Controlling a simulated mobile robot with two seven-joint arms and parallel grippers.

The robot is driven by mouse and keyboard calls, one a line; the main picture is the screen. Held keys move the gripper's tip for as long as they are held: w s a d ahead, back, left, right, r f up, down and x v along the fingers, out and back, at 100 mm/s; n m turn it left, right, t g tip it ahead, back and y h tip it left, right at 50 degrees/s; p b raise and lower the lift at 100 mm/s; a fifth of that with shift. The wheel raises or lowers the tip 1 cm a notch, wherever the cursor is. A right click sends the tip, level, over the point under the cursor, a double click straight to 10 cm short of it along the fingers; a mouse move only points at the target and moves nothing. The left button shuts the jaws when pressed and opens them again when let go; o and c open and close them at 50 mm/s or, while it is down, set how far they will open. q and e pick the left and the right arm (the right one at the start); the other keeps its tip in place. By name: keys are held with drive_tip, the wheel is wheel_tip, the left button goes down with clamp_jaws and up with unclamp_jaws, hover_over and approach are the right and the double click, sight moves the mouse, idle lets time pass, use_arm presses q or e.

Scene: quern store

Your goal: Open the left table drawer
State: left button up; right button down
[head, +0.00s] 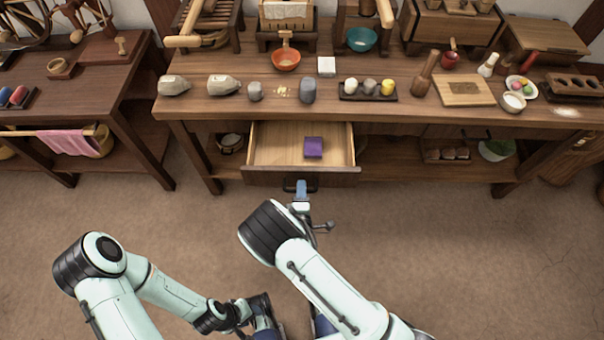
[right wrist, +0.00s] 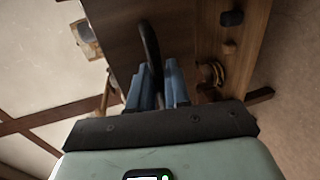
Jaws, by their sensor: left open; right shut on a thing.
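The left table drawer (head: 258,160) stands pulled out from the long wooden table (head: 400,113), with its pale inside showing. A small purple block (head: 313,147) lies in it. Its dark handle (head: 290,186) is on the front panel. My right gripper (head: 301,188) is shut on this handle. The right wrist view shows the dark curved handle (right wrist: 151,50) between the blue fingers (right wrist: 158,88). My left gripper (head: 262,312) is low in the head view, away from the table, open and apart from the drawer; its fingers are hard to make out.
The tabletop holds several stones, an orange bowl (head: 286,60), a dark tray (head: 352,96) and a wooden board (head: 464,91). A lower shelf (head: 405,171) runs beneath. A second table (head: 90,95) with a pink cloth (head: 67,142) stands left. The floor in front is clear.

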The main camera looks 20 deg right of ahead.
drive_tip(key=shift+f+v, duration=0.25)
drive_tip(key=shift+v, duration=1)
drive_tip(key=c, duration=1.3)
unclamp_jaws()
drive_tip(key=p+v, duration=0.1)
drive_tip(key=v, duration=1.2)
drive_tip(key=shift+s+a, duration=0.15)
drive_tip(key=shift+s, duration=0.05)
